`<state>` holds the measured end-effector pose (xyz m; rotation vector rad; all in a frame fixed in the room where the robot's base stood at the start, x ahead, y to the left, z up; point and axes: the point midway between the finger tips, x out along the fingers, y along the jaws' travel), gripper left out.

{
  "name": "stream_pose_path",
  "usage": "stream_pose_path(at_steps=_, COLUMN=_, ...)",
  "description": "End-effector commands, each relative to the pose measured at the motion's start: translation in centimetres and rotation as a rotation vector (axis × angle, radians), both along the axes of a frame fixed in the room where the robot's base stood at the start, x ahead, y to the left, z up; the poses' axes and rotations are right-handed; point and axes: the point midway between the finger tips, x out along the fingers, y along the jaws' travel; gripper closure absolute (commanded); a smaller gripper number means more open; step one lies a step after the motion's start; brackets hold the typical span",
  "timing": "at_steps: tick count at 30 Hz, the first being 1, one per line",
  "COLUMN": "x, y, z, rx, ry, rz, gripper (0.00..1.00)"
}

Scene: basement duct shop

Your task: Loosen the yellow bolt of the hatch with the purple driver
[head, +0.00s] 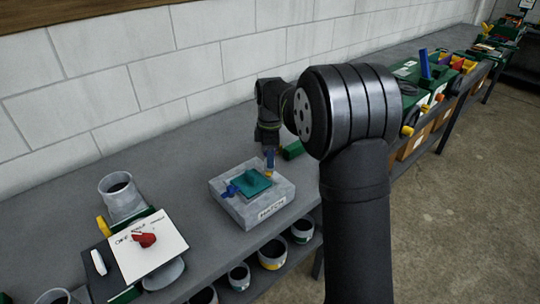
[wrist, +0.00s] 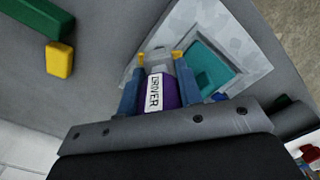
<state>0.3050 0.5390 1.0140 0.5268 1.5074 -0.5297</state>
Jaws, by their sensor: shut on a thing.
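My gripper (head: 269,166) points down over the right back corner of the grey hatch box (head: 266,211), labelled HATCH. In the wrist view it is shut on the purple driver (wrist: 171,99), whose label reads DRIVER, between blue fingers with yellow tips. The driver's grey shank shows between the fingertips and reaches toward the hatch frame (wrist: 196,23). The teal hatch plate (head: 251,183) lies in the box, with a blue piece (head: 231,190) at its left. I cannot make out the yellow bolt apart from the yellow fingertips, nor whether the driver touches it.
A green block (head: 292,150) lies behind the hatch; in the wrist view a yellow block (wrist: 59,60) joins it. A white board with a red object (head: 144,240) and a grey pot (head: 121,195) stand left. Bins (head: 410,72) line the bench to the right.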

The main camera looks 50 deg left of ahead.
Motion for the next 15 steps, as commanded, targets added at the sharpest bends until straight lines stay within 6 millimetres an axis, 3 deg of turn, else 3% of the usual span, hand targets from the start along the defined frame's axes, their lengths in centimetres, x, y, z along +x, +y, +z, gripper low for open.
stream_pose_path(at_steps=10, x=0.01, y=0.03, z=0.04, rx=0.001, ry=-0.001, rz=0.028, gripper=0.9)
stream_pose_path(at_steps=15, x=0.02, y=0.06, z=0.04, rx=0.001, ry=0.0, rz=0.184, gripper=0.9)
